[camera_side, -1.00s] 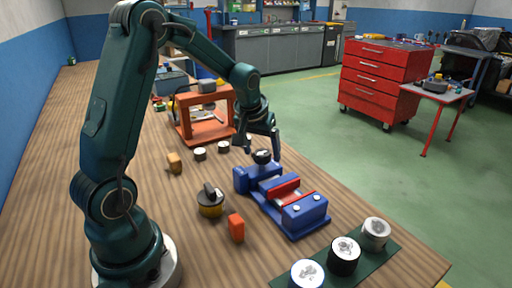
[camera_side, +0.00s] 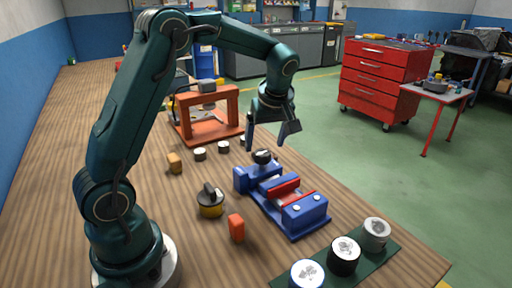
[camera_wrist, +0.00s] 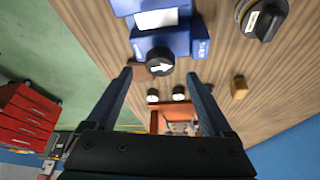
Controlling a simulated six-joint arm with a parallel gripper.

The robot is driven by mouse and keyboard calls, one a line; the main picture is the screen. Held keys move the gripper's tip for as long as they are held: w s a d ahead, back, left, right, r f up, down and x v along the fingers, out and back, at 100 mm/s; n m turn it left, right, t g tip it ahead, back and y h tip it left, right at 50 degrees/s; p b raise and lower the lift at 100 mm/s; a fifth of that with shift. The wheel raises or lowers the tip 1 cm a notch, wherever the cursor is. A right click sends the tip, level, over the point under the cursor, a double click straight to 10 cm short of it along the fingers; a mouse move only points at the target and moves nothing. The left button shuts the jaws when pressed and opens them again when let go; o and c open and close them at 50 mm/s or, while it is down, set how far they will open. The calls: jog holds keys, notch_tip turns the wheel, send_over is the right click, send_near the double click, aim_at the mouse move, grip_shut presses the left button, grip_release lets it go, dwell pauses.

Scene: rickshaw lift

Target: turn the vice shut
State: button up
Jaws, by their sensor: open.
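The blue vice (camera_side: 283,201) with red jaw pieces sits on the wooden bench, right of the middle in the side view. Its black round knob (camera_side: 262,157) is at the end facing the orange frame. In the wrist view the vice (camera_wrist: 190,40) is at the top, and the knob (camera_wrist: 160,62) bears a white arrow pointing right. My gripper (camera_side: 268,146) is open and empty above the knob. In the wrist view my gripper's fingertips (camera_wrist: 160,75) are widely apart, one on each side of the knob, not touching it. A gap between the red jaw pieces shows.
A yellow-black dial (camera_side: 210,203) and an orange block (camera_side: 236,228) stand left of the vice. A green mat (camera_side: 325,276) with several cylinders lies in front. An orange frame (camera_side: 205,115) and small cylinders stand behind. Bare wood lies at left.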

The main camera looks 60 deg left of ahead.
jog(key=s+d+r+m+t+h, duration=0.1)
jog(key=s+d+r+m+t, duration=0.2)
jog(key=s+d+r, duration=0.55)
jog(key=s+d+f+m+h, duration=0.1)
jog(key=s+d+m, duration=0.1)
jog(key=s+m, duration=0.2)
jog(key=s+d+f+m+t+h, duration=0.1)
jog(key=s+d+f+m+h, duration=0.1)
jog(key=s+m, duration=0.3)
jog(key=shift+d+f+m, duration=0.2)
jog(key=shift+d+m, duration=0.6)
jog(key=shift+m, duration=1.5)
jog(key=shift+s, duration=0.15)
